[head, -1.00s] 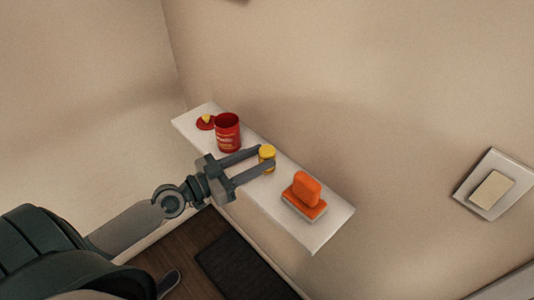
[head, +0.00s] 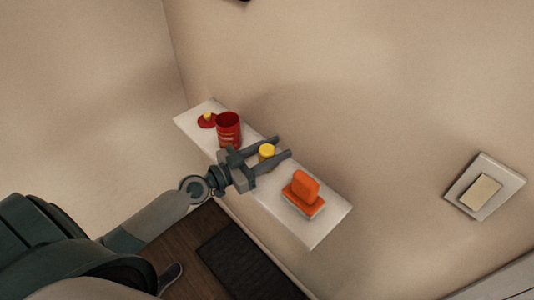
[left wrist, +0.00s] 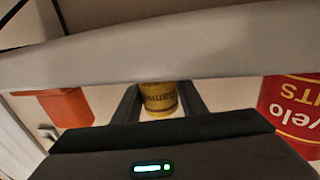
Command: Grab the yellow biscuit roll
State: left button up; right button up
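My left gripper (head: 282,147) is open, with one finger on each side of the roll. The fingertips reach past it. In the left wrist view the roll (left wrist: 159,98) sits between the two fingers (left wrist: 160,100), with a gap visible on at least one side. The roll's lower part is hidden by the near finger in the head view. My right gripper is not in view.
The open red tin (head: 228,130) stands close to the left of my gripper. Its red lid (head: 207,121) with a yellow knob lies at the shelf's far left end. A wall switch (head: 484,187) is further right.

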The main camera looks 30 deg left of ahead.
pick_arm(q)
jog(key=shift+w+d, duration=0.35)
jog(key=shift+w, duration=0.25)
jog(key=shift+c, duration=0.7)
jog(key=c, duration=0.6)
jog(key=shift+c, duration=0.2)
jog(key=shift+s+r, duration=0.1)
jog(key=shift+r, duration=0.05)
